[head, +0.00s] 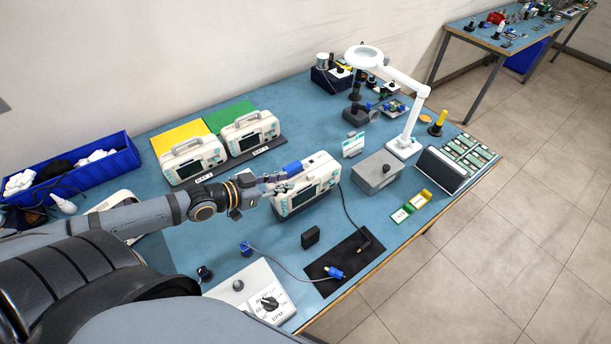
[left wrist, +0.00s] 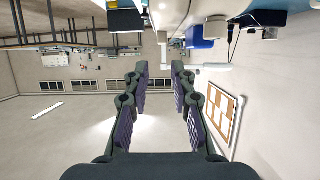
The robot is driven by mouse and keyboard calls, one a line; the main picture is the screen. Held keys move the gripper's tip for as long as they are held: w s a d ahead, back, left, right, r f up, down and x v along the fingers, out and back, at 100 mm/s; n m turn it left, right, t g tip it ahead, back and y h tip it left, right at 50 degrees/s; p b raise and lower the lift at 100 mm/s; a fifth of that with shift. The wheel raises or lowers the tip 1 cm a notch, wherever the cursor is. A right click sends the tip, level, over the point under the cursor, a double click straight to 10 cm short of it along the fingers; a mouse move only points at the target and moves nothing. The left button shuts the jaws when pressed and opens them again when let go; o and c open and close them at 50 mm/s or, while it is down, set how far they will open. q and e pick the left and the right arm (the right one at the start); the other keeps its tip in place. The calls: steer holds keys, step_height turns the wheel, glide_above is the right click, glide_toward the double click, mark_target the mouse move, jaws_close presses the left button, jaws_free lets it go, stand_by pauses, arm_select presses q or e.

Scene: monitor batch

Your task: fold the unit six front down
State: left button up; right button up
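A white monitor unit (head: 308,187) with a dark screen stands in the middle of the blue bench; I cannot read a unit number on it. My left gripper (head: 276,183) is at its left upper side, partly overlapping it; contact cannot be told. In the left wrist view the left gripper's two fingers (left wrist: 159,72) stand apart with nothing between them. A blue piece (head: 292,168) shows at the unit's top left. My right gripper is not in view.
A magnifier lamp (head: 403,145) and a grey box (head: 377,172) stand right of the unit. A black mat (head: 338,268) with a cable, a small black block (head: 310,236) and a dial panel (head: 268,300) lie in front. A blue bin (head: 112,160) is at left.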

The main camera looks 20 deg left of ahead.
mark_target(310, 174)
arm_select(q)
steer(key=b+x, duration=0.7)
steer(key=shift+w+a+f, duration=0.1)
steer(key=shift+w+f, duration=0.05)
steer(key=shift+f, duration=0.15)
steer(key=shift+w, duration=0.35)
steer(key=shift+w+d+f, duration=0.25)
steer(key=shift+w+d, duration=0.2)
steer(key=shift+w, duration=0.05)
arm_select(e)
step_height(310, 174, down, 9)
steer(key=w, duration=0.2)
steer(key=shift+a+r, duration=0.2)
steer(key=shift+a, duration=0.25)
arm_select(q)
jaws_close()
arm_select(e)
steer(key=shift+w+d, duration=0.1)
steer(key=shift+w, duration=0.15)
